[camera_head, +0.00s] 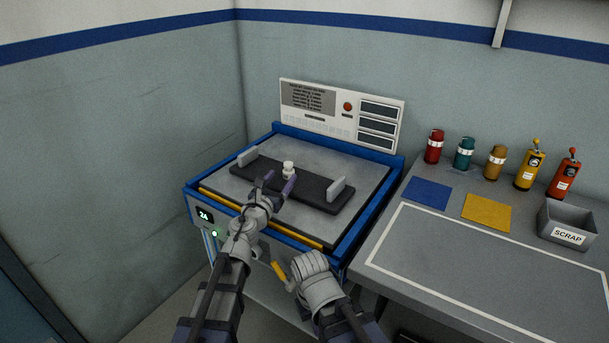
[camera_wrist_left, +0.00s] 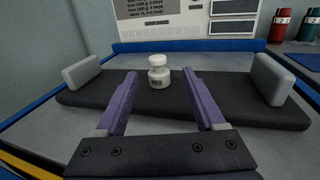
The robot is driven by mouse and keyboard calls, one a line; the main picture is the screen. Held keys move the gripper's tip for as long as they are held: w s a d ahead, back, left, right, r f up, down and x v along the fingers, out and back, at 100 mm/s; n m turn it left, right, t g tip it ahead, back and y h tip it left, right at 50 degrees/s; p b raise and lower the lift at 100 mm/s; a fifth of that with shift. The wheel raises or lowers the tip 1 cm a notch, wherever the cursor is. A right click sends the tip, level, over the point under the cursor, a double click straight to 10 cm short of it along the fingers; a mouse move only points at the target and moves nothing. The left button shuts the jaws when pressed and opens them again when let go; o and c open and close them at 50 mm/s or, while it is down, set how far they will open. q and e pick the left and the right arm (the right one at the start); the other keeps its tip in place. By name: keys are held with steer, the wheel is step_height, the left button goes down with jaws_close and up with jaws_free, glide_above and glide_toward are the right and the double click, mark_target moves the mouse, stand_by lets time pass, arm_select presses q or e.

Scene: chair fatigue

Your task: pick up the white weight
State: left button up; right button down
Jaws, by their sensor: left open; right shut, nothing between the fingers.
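The white weight (camera_head: 288,168) is a small knobbed cylinder standing upright on the dark bar (camera_head: 318,195) of the blue-edged test bench. In the left wrist view the white weight (camera_wrist_left: 159,74) stands just beyond and between the purple fingertips, with dark print on its side. My left gripper (camera_head: 278,184) is open, its fingers pointing at the weight; it also shows in the left wrist view (camera_wrist_left: 160,80). I see no contact with the weight. My right gripper (camera_head: 280,271) is shut and empty, lower down in front of the bench's front edge.
Two grey upright stops stand at the bar's ends, left (camera_head: 247,157) and right (camera_head: 336,188). A white panel (camera_head: 343,112) rises behind. The right-hand table (camera_head: 470,262) holds several bottles, a blue mat (camera_head: 427,193), a yellow mat (camera_head: 487,211) and a scrap bin (camera_head: 567,223).

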mark_target(287, 166)
arm_select(q)
steer(key=shift+r+x, duration=0.2)
steer(key=shift+x, duration=3.75)
steer(key=shift+a, duration=0.15)
jaws_close()
